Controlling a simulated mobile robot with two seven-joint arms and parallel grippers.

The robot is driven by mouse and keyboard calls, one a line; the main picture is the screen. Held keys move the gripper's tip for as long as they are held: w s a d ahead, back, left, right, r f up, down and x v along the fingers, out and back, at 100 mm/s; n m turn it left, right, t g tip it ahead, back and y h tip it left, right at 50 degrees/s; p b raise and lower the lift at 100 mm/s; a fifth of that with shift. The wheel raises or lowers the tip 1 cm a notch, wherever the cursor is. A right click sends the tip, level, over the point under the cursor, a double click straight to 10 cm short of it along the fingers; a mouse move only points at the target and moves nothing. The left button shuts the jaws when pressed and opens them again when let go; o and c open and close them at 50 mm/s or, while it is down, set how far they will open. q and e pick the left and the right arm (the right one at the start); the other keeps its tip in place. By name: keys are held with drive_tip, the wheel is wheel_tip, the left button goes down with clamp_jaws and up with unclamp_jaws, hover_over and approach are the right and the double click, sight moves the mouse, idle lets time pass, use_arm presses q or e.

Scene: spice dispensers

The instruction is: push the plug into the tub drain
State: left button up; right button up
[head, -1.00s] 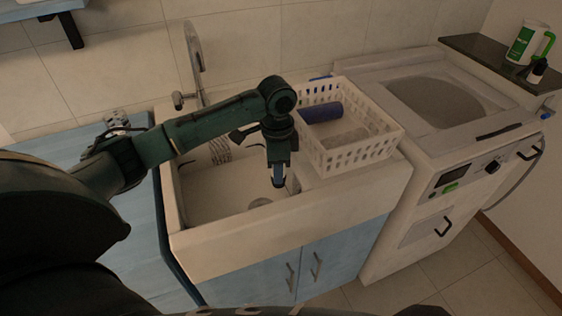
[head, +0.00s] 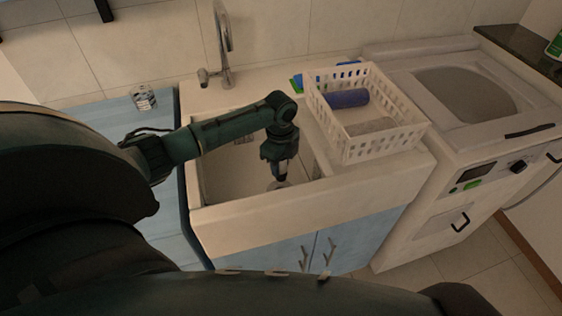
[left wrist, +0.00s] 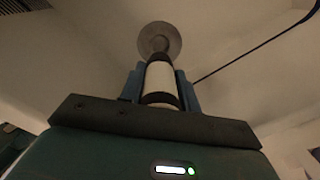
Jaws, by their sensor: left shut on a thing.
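The tub (head: 225,175) is a pale basin set in the counter. My left gripper (head: 279,170) points down inside it, low over the round metal drain (head: 278,185). In the left wrist view, the left gripper (left wrist: 159,88) is shut on the plug (left wrist: 160,76), a pale cylinder with dark bands. The plug's far end overlaps the round drain (left wrist: 159,34) in that view. I cannot tell whether the plug touches the drain or sits in it. The gripper and arm hide most of the plug in the head view.
A white perforated basket (head: 385,145) with a blue roll (head: 347,98) stands on the counter right of the tub. A tall faucet (head: 224,50) rises at the back. A washing machine (head: 480,140) stands right. A glass (head: 143,97) stands left.

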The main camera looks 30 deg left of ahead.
sight(280, 177)
use_arm(q)
drive_tip(key=shift+f+b, duration=0.8)
drive_tip(key=shift+f, duration=0.4)
drive_tip(key=shift+f+b, duration=0.4)
drive_tip(key=shift+f, duration=0.3)
wheel_tip(280, 177, down, 2)
drive_tip(key=shift+b, duration=0.65)
drive_tip(key=shift+f, duration=0.15)
use_arm(e)
drive_tip(key=shift+w+a+f+y, duration=0.25)
drive_tip(key=shift+a+f+y, duration=0.1)
drive_tip(key=shift+a, duration=0.25)
use_arm(q)
drive_tip(key=shift+f+b, duration=0.5)
drive_tip(key=shift+f, duration=0.35)
use_arm(e)
drive_tip(key=shift+w+d+f+t, duration=0.1)
drive_tip(key=shift+w+f+t, duration=0.25)
drive_tip(key=shift+f+t, duration=0.05)
use_arm(q)
drive_tip(key=shift+s+f+b, duration=0.1)
drive_tip(key=shift+f+b, duration=0.25)
drive_tip(key=shift+f, duration=0.3)
use_arm(e)
drive_tip(key=shift+f, duration=0.25)
